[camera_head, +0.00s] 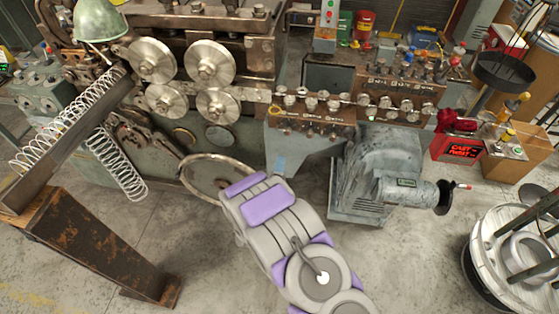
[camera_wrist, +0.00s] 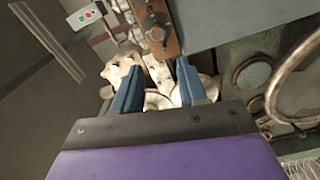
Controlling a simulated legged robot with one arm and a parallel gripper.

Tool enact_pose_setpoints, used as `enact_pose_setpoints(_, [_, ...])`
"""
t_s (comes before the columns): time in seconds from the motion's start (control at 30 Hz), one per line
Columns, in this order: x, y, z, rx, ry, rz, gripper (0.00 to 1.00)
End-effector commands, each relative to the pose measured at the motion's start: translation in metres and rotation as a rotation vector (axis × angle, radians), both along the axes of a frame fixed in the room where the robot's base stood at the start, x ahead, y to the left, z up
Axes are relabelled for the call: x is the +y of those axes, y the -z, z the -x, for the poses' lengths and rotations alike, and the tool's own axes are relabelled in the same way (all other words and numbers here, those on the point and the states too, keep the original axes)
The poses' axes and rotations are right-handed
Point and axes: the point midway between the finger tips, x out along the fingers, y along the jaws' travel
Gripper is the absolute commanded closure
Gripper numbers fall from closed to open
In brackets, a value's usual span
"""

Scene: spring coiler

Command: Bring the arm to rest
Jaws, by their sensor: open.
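My arm (camera_head: 275,235), grey with purple panels, reaches up from the bottom of the head view toward the spring coiler (camera_head: 190,20). Its far end stands in front of the coiler's lower body, beside a large thin ring (camera_head: 205,180). I cannot make out the fingers in the head view. In the wrist view my gripper (camera_wrist: 159,80) shows two blue fingers, apart, with nothing visibly held between them. Machine parts in brown and pale metal lie beyond the fingertips. I cannot tell how far off they are.
A grey motor (camera_head: 375,175) stands right of my arm. A rusty stand (camera_head: 100,245) with a sloped chute and coiled springs (camera_head: 115,165) is at left. A red box (camera_head: 458,140) and a round reel (camera_head: 515,255) are at right. Bare floor lies between motor and reel.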

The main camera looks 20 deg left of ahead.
Motion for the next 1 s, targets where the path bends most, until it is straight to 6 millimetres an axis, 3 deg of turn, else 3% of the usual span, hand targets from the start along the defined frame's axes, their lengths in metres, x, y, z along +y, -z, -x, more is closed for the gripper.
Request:
enact_pose_setpoints(0.63, [-0.002,-0.002,-0.003,0.021,0.005,-0.016,0.58])
enact_pose_setpoints(1.0, [-0.042,-0.028,-0.043,0.391,0.094,-0.272,0.58])
